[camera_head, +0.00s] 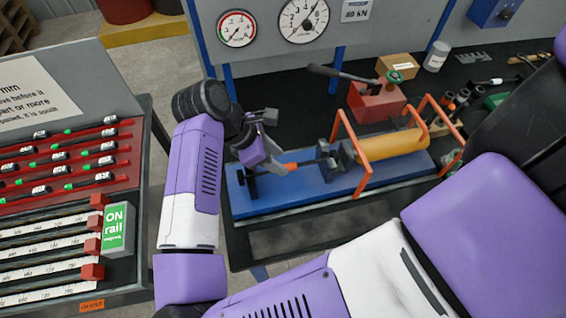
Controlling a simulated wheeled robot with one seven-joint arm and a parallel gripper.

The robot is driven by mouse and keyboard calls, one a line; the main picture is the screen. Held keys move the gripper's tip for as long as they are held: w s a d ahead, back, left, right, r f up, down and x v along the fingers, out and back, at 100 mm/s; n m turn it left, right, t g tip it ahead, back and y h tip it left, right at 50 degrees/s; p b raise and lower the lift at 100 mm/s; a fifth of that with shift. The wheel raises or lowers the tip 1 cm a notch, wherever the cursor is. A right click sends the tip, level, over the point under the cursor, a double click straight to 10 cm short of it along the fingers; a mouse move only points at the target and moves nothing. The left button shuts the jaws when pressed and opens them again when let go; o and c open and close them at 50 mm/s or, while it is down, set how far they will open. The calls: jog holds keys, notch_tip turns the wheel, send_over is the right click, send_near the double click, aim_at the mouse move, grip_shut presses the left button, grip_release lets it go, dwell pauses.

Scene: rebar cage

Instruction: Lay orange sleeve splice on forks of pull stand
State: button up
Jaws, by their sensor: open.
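The pull stand has a blue base (300,190) on the workbench, with a black fork (249,185) at its left end and a dark grey block (343,155) near its middle. The orange sleeve splice (290,166) is a dark bar with a short orange sleeve. It appears to lie roughly level between the left fork and the block; whether it is fully seated at each end is too small to tell. My gripper (274,162) is open at the splice, just left of the orange sleeve. My wrist hides part of the gripper and the bar's left portion.
Orange guard hoops (350,150) stand over a yellow cylinder (392,145) on the stand's right. A red pump (375,103) with a black handle is behind. Gauges (303,20) hang on the back panel. A red rack (70,165) with several splices stands left.

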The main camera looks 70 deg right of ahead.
jog(key=b+v, duration=0.1)
jog(key=v, duration=0.7)
jog(key=s+a+f+m+t+y, duration=0.1)
jog(key=s+a+m+t+y, duration=0.2)
jog(key=s+a+m+t, duration=0.4)
jog(key=s+a+t, duration=0.6)
jog(key=s+t, duration=0.3)
jog(key=t, duration=0.3)
jog(key=shift+s+a+t+y, duration=0.15)
jog(key=shift+s+t+y, duration=0.15)
jog(key=shift+s, duration=0.1)
jog(key=shift+f+m, duration=0.1)
jog(key=shift+m, duration=0.2)
